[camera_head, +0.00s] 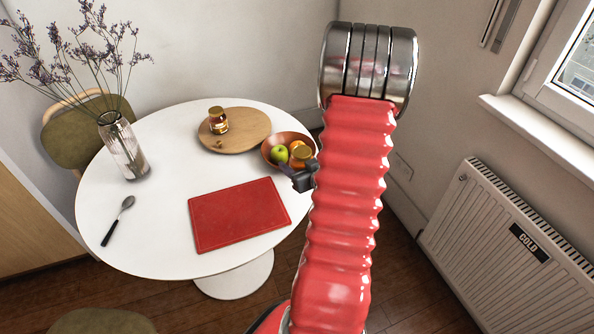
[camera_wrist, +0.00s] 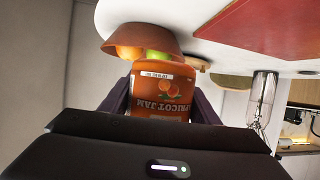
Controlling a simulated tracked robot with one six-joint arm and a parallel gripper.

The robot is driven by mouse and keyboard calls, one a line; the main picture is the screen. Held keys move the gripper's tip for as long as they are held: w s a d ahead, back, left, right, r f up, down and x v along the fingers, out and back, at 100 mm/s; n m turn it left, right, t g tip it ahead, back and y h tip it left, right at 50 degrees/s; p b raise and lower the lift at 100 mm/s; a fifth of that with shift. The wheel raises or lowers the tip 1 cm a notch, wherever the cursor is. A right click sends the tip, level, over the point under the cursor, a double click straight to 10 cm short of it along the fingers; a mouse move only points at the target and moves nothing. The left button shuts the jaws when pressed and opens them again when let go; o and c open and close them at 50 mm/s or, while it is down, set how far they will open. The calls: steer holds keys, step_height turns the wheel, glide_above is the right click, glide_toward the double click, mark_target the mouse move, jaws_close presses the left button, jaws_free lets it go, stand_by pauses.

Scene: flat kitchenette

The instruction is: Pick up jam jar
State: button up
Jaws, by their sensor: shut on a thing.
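The jam jar (camera_wrist: 162,92) is orange, with a label reading "APRICOT JAM" that appears upside down in the wrist view. My gripper (camera_wrist: 160,106) is shut on it, with one dark finger on each side. In the head view the jar's gold lid (camera_head: 303,153) shows just beyond my gripper (camera_head: 304,177), in front of the fruit bowl at the table's right edge. The jar's lower part is mostly hidden there. Whether the jar touches the bowl or the table cannot be told.
The brown bowl (camera_head: 270,153) holds a green apple (camera_head: 280,154) and orange fruit. Left of it, a round wooden board (camera_head: 250,126) bears another jar (camera_head: 218,121). A red cutting board (camera_head: 238,214), spoon (camera_head: 118,221) and glass vase (camera_head: 124,147) lie or stand on the white table (camera_head: 160,235). A radiator (camera_head: 500,245) stands right.

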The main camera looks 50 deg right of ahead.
steer(key=shift+r, duration=0.7)
